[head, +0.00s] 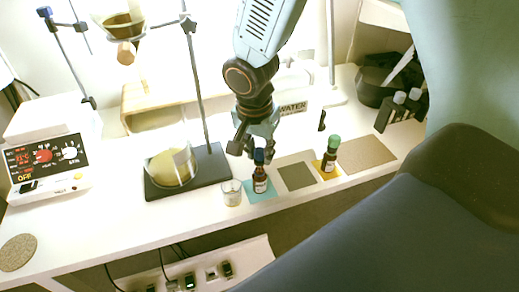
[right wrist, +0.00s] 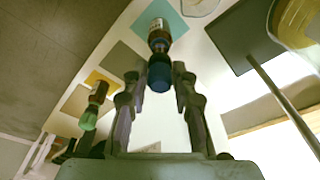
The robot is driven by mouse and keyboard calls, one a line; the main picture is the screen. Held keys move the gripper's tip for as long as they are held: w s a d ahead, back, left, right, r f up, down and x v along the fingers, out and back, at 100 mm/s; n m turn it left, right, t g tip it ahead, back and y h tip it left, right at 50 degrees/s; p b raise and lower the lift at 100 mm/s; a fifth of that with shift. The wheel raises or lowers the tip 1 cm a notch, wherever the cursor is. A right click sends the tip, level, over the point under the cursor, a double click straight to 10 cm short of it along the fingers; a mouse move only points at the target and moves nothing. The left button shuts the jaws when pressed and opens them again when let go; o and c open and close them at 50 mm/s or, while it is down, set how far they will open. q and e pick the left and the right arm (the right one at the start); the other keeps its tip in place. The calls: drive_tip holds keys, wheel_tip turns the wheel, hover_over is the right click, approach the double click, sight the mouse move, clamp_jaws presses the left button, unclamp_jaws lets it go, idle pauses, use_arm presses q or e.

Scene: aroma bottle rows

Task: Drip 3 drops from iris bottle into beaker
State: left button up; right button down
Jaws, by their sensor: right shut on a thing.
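A brown bottle with a blue cap (head: 260,185) is upright over the teal mat (head: 262,197), apparently standing on it. Its label is too small to read, so I cannot confirm that it is the iris bottle. My right gripper (head: 259,154) comes from above and is shut on its blue cap; the bottle also shows between the fingers in the right wrist view (right wrist: 159,38). A small glass beaker (head: 232,193) stands just left of the bottle, close to the mat. A brown bottle with a green cap (head: 330,158) stands on a yellow mat. My left gripper is out of view.
An olive mat (head: 296,176) between the bottles is empty, as is a brown mat (head: 368,154) at right.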

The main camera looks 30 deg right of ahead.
drive_tip(key=shift+f+b, duration=0.95)
drive_tip(key=shift+f, duration=0.15)
drive_tip(key=c, duration=1.7)
unclamp_jaws()
drive_tip(key=shift+r, duration=0.1)
wheel_tip(320, 180, up, 9)
drive_tip(key=p, duration=0.7)
drive_tip(key=shift+f, duration=0.2)
